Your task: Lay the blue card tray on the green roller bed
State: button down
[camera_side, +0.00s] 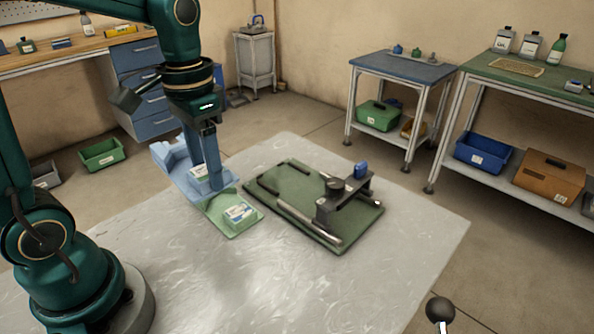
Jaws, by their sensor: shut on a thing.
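The light blue card tray (168,157) is left of centre, with a small white-labelled pack (199,172) on it. My gripper (214,184) points down over the tray's right part and is shut on it; the grip itself is partly hidden, and I cannot tell whether the tray is clear of the table. The dark green roller bed (290,191) lies to the right, apart from the tray. It carries metal rollers and a dark bracket (345,200) with a blue knob on its right part.
A light green tray (233,226) holding a labelled pack (239,213) sits close to the blue tray's front right. The pale table (190,270) is clear in front and at right. A black ball-topped post (440,309) stands at the lower right.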

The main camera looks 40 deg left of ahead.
aim_at(186, 194)
jog(key=s, duration=0.1)
jog(key=s+f, duration=0.2)
jog(key=s, duration=0.1)
jog(key=shift+a, duration=0.1)
jog(key=d+f, duration=0.2)
jog(key=d, duration=0.1)
jog(key=d+f, duration=0.2)
jog(key=d, duration=0.2)
jog(key=d+f, duration=0.2)
jog(key=d, duration=0.2)
jog(key=shift+f, duration=0.3)
jog(key=shift+d+f, duration=0.1)
jog(key=shift+d, duration=0.1)
jog(key=shift+f, duration=1.95)
jog(key=shift+f, duration=0.15)
jog(key=shift+c, duration=1.3)
grip_release()
